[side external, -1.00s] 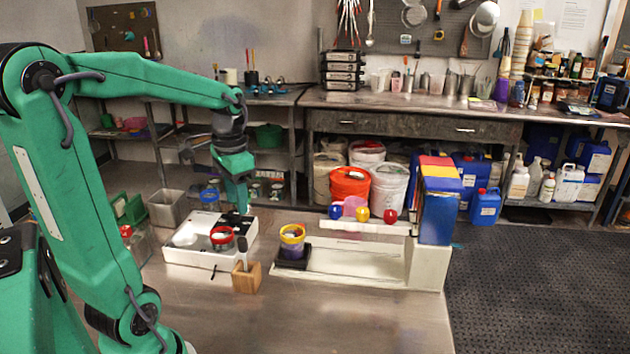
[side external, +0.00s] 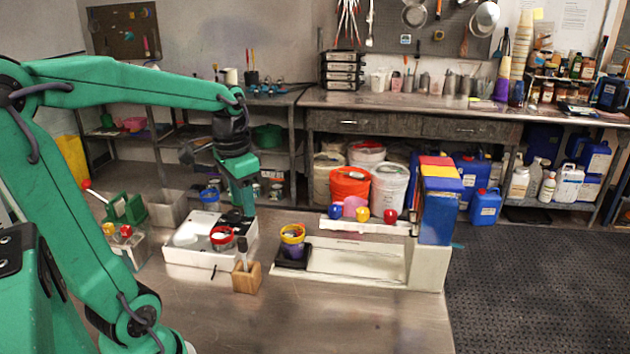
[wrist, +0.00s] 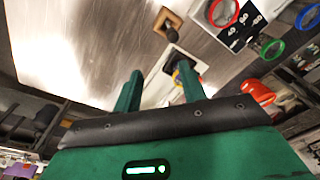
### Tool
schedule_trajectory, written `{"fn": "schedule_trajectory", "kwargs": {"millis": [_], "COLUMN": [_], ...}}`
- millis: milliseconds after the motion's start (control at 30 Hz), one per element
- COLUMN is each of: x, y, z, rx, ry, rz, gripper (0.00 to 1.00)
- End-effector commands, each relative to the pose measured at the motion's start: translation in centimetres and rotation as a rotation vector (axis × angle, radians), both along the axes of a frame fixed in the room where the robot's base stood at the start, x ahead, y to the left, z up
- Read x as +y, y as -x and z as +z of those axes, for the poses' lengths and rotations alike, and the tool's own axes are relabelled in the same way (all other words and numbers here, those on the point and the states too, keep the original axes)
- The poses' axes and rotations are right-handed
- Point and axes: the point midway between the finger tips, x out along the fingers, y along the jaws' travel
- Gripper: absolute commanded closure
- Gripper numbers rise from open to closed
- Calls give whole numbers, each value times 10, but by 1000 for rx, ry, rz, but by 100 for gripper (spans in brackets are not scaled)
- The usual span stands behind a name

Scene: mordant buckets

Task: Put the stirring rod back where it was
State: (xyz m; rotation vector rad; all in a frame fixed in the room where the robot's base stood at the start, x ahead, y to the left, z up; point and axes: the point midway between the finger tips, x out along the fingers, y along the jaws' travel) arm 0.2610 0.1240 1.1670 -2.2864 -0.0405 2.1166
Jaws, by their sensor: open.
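An upright rod (side external: 242,250) with a dark grip and a pale lower part stands in a small wooden block (side external: 246,279) at the front of the metal table. A second stick (side external: 93,191), white with a red end, leans by a green holder (side external: 126,209) at the far left. I cannot tell for sure which is the stirring rod. My gripper (side external: 246,208) is open and points down above the back right of the white tray, behind the wooden block. No object shows between its fingers (wrist: 160,74) in the wrist view, where the wooden block (wrist: 163,19) lies beyond them.
The white tray (side external: 190,256) holds a red-rimmed round item (side external: 222,236). A yellow and blue cup (side external: 292,238) stands on a dark base right of the block. A long white trough (side external: 350,263) and a blue upright box (side external: 438,212) stand farther right.

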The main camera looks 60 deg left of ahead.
Motion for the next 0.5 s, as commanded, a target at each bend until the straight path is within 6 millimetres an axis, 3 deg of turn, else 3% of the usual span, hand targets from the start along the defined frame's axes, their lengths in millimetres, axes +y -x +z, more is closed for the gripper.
{"fn": "schedule_trajectory", "kwargs": {"millis": [300, 500], "x": [-70, -104], "y": [14, 27], "z": [12, 13], "rx": [-210, -335], "ry": [-28, -1], "rz": [-12, -14], "gripper": [59, 59]}}
